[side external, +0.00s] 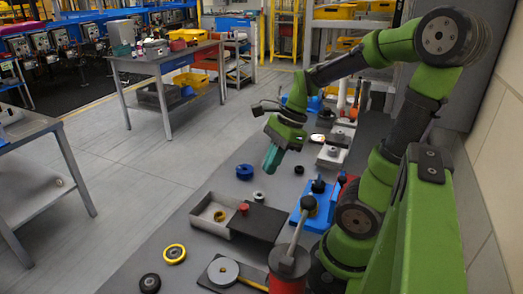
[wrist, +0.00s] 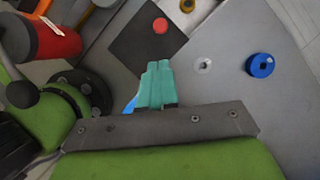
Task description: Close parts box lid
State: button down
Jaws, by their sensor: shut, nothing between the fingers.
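The light grey parts box (side external: 202,217) sits on the grey work surface, its left part uncovered. A ring-like part (side external: 220,215) shows inside. The dark flat lid (side external: 262,224) lies to the right, covering only part of the box at most; its red knob (side external: 244,208) is near its left edge. In the wrist view the lid (wrist: 135,45) and red knob (wrist: 160,26) are beyond my fingertips. My gripper (side external: 271,160) has teal fingers pressed together, empty, above the surface and apart from the lid. The fingers (wrist: 158,68) also show in the wrist view.
A blue ring (side external: 244,172) and small pale ring (side external: 258,197) lie beyond the box. A blue fixture (side external: 312,219) and red cylinder (side external: 288,284) stand to the right. A yellow-rimmed wheel (side external: 174,253) and grey disc (side external: 223,271) lie in front.

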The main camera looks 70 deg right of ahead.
jog(key=s+d+f+m+y, duration=0.1)
jog(key=s+d+f+m, duration=0.2)
jog(key=m, duration=1)
jog(key=m+y, duration=0.2)
jog(key=m, duration=1)
send_near(248, 218)
jog(key=s+f, duration=0.1)
jog(key=s+a+f, duration=0.1)
jog(key=f, duration=0.1)
jog(key=shift+s, duration=0.25)
jog(key=shift+w+a+n, duration=0.15)
jog(key=shift+w+a, duration=0.05)
jog(key=shift+w, duration=0.4)
jog(key=shift+w+a+n, duration=0.15)
jog(key=shift+w+a, duration=0.1)
jog(key=shift+w, duration=0.35)
jog(key=shift+w+a+f, duration=0.1)
jog(key=shift+w+a, duration=0.15)
jog(key=shift+w, duration=0.3)
jog(key=w, duration=1.2)
jog(key=shift+w, duration=0.4)
